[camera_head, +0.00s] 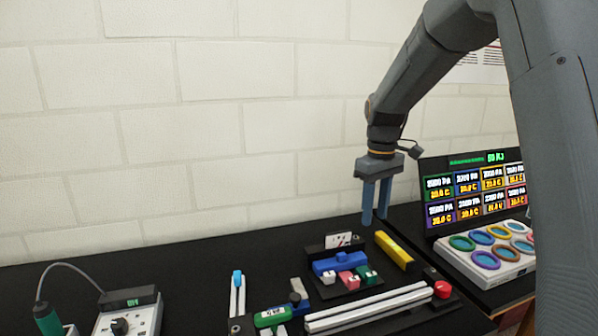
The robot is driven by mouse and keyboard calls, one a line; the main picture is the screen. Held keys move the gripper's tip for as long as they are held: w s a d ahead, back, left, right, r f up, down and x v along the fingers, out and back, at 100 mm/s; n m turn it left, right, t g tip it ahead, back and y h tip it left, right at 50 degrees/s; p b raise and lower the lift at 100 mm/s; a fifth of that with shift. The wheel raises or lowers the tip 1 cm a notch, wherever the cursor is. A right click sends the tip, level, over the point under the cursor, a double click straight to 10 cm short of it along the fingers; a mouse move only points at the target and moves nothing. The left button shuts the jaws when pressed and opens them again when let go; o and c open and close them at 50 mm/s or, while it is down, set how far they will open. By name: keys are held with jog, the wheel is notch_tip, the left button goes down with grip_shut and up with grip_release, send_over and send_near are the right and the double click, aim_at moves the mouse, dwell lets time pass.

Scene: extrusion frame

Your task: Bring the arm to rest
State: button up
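My gripper (375,220) hangs from my arm, fingers down, near the back of the black table. Its two blue fingers stand a small gap apart, and nothing shows between them. The fingertips appear above or behind the table top, left of the display; their exact height is hard to tell. My arm reaches in from the upper right, bent, with its last part pointing down.
Near the gripper are a yellow block (394,250), a blue block (339,263) and white extrusion bars (368,308). A display (474,190) and a pad of coloured rings (490,252) stand right. A soldering station (128,316) stands left.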

jog(key=s+f+m+b, duration=0.1)
jog(key=s+f+b, duration=0.1)
jog(key=s+f, duration=0.2)
jog(key=s+f+m+b, duration=0.1)
jog(key=s+f+b, duration=0.1)
jog(key=s+f, duration=0.2)
jog(key=s+f+m+b, duration=0.1)
jog(key=s+f+b, duration=0.1)
jog(key=s+f, duration=0.1)
jog(key=shift+s+d+f+m+t, duration=0.1)
jog(key=shift+s+f+m+t, duration=0.3)
jog(key=shift+f, duration=0.25)
jog(key=s+f+m+b, duration=0.1)
jog(key=s+f, duration=0.1)
jog(key=s, duration=0.1)
jog(key=s+f+m+b, duration=0.1)
jog(key=s+f, duration=0.2)
jog(key=s, duration=0.1)
jog(key=s+f+m+b, duration=0.1)
jog(key=s+f+b, duration=0.1)
jog(key=s+f, duration=0.1)
jog(key=shift+s+t, duration=0.3)
